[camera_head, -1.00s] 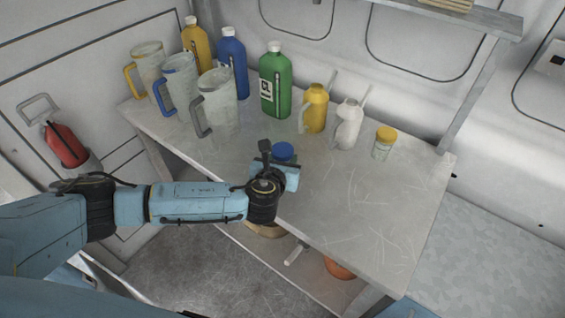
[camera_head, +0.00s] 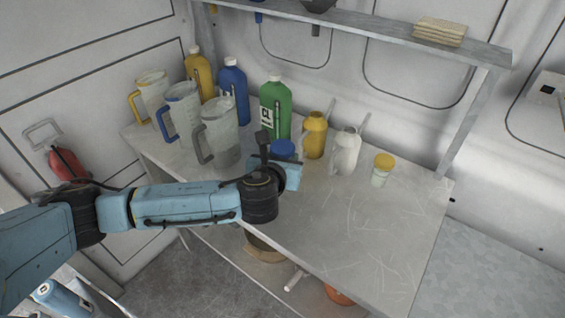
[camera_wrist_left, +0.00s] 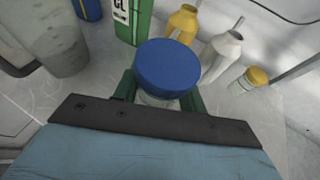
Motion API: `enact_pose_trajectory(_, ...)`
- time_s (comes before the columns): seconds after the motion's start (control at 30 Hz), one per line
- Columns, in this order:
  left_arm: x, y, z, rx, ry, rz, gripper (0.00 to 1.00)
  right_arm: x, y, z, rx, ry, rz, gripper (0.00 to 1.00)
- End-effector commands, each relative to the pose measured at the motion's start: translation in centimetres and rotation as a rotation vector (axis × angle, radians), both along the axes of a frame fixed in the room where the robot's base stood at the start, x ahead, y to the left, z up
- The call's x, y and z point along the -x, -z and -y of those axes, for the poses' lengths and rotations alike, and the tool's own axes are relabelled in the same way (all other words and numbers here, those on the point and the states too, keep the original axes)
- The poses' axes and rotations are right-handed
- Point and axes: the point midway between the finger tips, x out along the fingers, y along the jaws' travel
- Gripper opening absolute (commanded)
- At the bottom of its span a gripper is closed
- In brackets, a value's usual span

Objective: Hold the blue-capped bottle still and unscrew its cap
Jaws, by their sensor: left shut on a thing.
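The blue-capped bottle (camera_head: 283,148) is on the worktable, mostly hidden behind my left gripper in the head view. In the left wrist view its round blue cap (camera_wrist_left: 167,68) is on, with a bit of the pale body (camera_wrist_left: 155,101) showing under it. My left gripper (camera_head: 284,160) is shut on the bottle below the cap, with a dark green finger on each side of the body in the left wrist view (camera_wrist_left: 158,97). The bottle looks upright. My right gripper is not in view.
Behind stand measuring jugs (camera_head: 219,135), a green bottle (camera_head: 275,105), a blue bottle (camera_head: 233,90), a yellow oil can (camera_head: 315,135) and a white one (camera_head: 346,152). A yellow-capped jar (camera_head: 382,170) stands right. The worktable's (camera_head: 350,235) front right is clear.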

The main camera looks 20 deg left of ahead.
Motion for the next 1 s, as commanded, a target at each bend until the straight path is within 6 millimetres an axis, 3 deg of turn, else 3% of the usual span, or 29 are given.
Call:
enact_pose_trajectory(0.1, 0.0, 0.0, 0.0, 0.000, 0.000, 0.001, 0.20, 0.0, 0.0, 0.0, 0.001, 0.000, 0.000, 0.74)
enact_pose_trajectory(0.13, 0.0, 0.0, 0.0, 0.000, 0.000, 0.001, 0.37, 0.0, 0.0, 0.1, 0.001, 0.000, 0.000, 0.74)
enact_pose_trajectory(0.4, 0.0, 0.0, 0.0, 0.001, 0.000, 0.001, 0.02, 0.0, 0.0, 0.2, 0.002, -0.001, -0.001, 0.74)
enact_pose_trajectory(0.73, 0.5, 0.3, 0.1, 0.003, 0.006, -0.001, 0.02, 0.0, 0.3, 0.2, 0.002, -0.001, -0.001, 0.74)
enact_pose_trajectory(1.0, 4.8, 1.7, -0.3, 0.007, 0.042, -0.006, 0.02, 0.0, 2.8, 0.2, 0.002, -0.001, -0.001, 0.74)
